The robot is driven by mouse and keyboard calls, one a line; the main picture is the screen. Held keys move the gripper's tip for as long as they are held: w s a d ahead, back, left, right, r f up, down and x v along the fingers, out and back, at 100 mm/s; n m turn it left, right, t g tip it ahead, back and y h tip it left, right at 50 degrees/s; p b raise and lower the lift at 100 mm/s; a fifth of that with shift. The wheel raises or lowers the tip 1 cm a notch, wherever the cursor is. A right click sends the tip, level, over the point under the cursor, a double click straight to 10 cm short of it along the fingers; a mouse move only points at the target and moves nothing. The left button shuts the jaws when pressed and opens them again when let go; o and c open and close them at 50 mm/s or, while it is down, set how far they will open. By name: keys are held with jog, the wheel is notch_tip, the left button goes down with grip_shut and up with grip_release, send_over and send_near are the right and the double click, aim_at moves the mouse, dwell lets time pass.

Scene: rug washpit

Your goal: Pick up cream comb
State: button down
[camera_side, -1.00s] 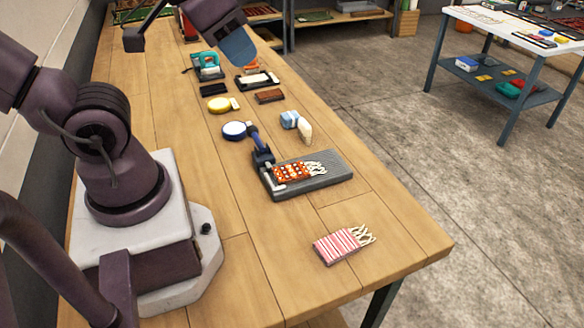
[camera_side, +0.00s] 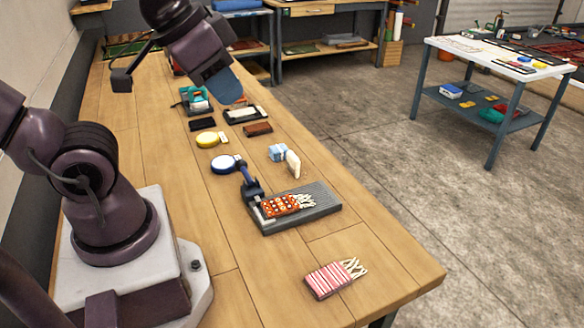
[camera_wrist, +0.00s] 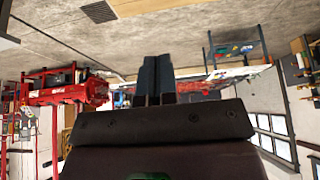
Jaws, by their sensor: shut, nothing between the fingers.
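The cream comb (camera_side: 293,164) appears to be the small pale piece on the wooden bench (camera_side: 145,190), beside a light-blue block (camera_side: 278,153). It is small in the side view, and its teeth cannot be made out. My gripper (camera_side: 222,86) hangs above the far part of the bench, up and left of the cream piece in the picture and well apart from it. In the wrist view its two dark fingers (camera_wrist: 153,80) are together with nothing between them. The comb does not show in the wrist view.
A grey ribbed board (camera_side: 325,208) with an orange patterned fringed piece (camera_side: 285,205) lies nearer the camera. A red-striped fringed piece (camera_side: 328,279) lies near the bench end. A blue-rimmed round item (camera_side: 223,164), yellow round item (camera_side: 207,139) and brown block (camera_side: 258,129) are nearby.

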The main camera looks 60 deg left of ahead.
dwell(0.3)
jog(key=c, duration=1)
grip_release()
jog(key=shift+o, duration=0.2)
